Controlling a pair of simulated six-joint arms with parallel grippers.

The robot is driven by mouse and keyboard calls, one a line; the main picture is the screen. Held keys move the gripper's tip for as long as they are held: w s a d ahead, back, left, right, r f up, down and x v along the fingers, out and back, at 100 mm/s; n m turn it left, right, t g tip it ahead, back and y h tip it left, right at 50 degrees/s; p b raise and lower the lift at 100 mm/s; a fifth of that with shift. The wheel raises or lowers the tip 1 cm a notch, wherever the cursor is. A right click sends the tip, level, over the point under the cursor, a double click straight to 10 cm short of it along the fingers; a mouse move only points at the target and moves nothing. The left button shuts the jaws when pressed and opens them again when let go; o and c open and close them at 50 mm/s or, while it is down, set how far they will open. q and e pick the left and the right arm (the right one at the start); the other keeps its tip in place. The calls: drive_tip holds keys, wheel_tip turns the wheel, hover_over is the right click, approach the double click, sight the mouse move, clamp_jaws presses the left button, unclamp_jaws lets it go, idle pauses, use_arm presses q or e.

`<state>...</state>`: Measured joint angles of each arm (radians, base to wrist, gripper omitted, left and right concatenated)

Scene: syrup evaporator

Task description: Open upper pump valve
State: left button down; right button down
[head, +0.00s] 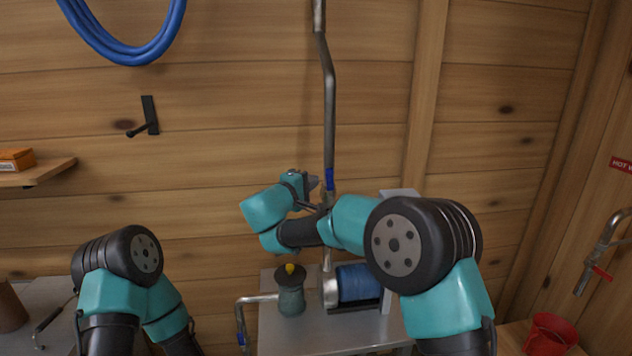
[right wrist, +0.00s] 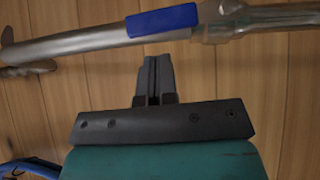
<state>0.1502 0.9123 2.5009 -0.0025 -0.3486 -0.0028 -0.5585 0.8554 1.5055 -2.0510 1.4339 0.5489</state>
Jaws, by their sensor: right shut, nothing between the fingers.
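The upper pump valve has a blue handle (head: 329,180) on the vertical steel pipe above the pump. In the right wrist view the blue handle (right wrist: 162,21) lies along the pipe, beside the valve body (right wrist: 265,20). My right gripper (head: 315,182) is just left of the handle in the head view. In the right wrist view its closed fingertips (right wrist: 157,62) point at the pipe just below the blue handle, with nothing between them. My right arm hides part of the pipe's lower end. My left gripper is out of view.
A lower pipe with another blue handle (head: 241,333) is at left. A wall hook (head: 148,116) and a shelf (head: 40,174) are further left.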

drive_tip(key=a+v, duration=0.1)
drive_tip(key=v, duration=1)
drive_tip(key=shift+w, duration=0.2)
drive_tip(key=shift+a+f, duration=0.1)
